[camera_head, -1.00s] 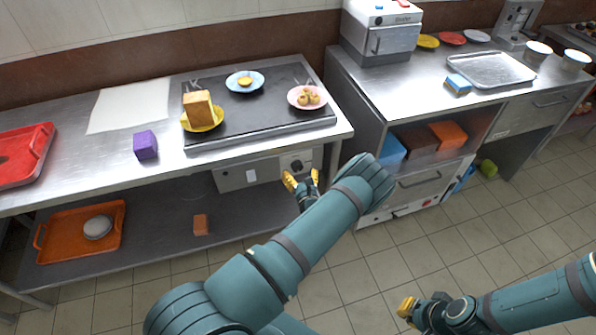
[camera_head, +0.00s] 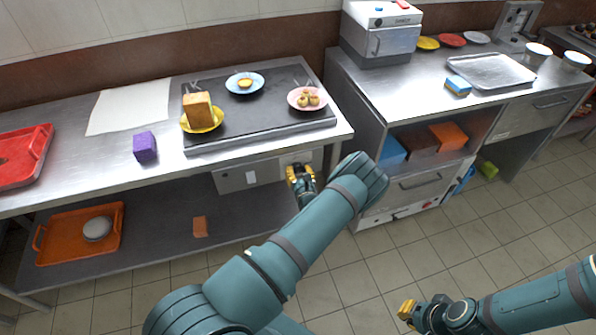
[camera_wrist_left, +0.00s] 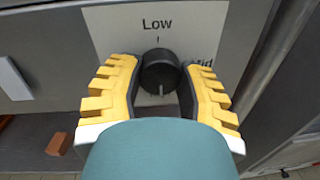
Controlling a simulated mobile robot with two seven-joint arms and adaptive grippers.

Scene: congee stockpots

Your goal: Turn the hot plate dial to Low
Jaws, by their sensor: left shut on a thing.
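The hot plate (camera_head: 262,122) is a dark slab on the left counter, with a grey control panel (camera_head: 232,180) below the counter edge. The black round dial (camera_wrist_left: 152,66) sits on a pale label plate (camera_wrist_left: 112,30). "Low" is printed above the dial and "Mid" to its right, partly hidden by a finger. A white mark on the dial's face points down, away from "Low". My left gripper (camera_head: 299,172) has its yellow fingers on both sides of the dial, shut on it; it also shows in the left wrist view (camera_wrist_left: 159,80). My right gripper (camera_head: 407,307) is low at the right, away from everything.
Plates with food, including a yellow plate (camera_head: 210,123) with a bread block, stand on the hot plate. A purple block (camera_head: 145,148) lies to its left. The lower shelf holds an orange tray (camera_head: 62,250). A right-hand counter (camera_head: 400,95) stands close beside; floor lies open in front.

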